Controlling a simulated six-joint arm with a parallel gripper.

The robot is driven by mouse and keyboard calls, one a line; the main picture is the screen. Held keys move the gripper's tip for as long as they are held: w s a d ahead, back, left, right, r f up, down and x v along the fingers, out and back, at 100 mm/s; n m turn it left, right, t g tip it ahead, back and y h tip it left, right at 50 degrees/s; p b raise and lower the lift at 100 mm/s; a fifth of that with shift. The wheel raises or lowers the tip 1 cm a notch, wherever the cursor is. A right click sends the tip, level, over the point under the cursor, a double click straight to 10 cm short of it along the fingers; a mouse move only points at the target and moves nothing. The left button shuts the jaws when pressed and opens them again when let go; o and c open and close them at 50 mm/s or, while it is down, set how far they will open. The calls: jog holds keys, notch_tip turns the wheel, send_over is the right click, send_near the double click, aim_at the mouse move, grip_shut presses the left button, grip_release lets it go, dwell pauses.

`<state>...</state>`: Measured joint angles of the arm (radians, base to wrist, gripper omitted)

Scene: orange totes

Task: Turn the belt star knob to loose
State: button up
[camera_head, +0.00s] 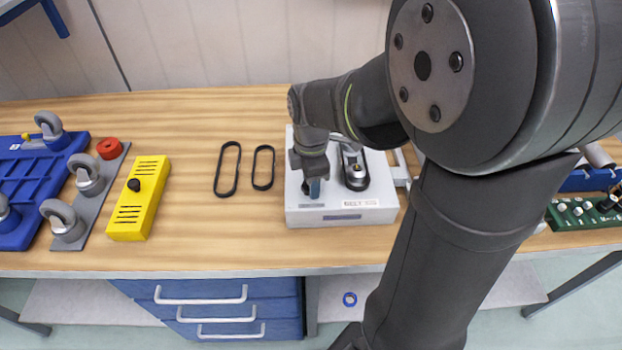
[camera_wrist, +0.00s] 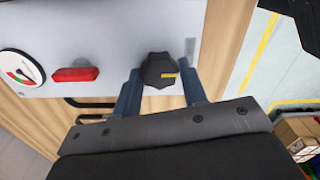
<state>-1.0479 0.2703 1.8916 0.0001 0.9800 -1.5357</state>
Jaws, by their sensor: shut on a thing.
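The star knob (camera_wrist: 158,66) is black and lobed, with a yellow mark on its right side in the wrist view. It sits on a light grey panel (camera_wrist: 110,30). My gripper (camera_wrist: 161,74) has one blue finger on each side of the knob and is shut on it. In the head view my gripper (camera_head: 314,187) reaches down at the left front of the light grey belt unit (camera_head: 300,216). There the knob is mostly hidden by the fingers. A black belt (camera_head: 353,178) loops on top of the unit, beside my gripper.
Two loose black belts (camera_head: 219,183) (camera_head: 255,172) lie left of the unit. A red handle (camera_wrist: 75,74) and a round gauge (camera_wrist: 20,70) show in the wrist view.

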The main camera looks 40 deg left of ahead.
dwell(0.4)
jog(key=o, duration=1)
jog(key=shift+r, duration=0.15)
notch_tip(320, 180, up, 17)
jog(key=shift+r, duration=0.1)
notch_tip(320, 180, down, 18)
jog(key=shift+r, duration=0.25)
dwell(0.4)
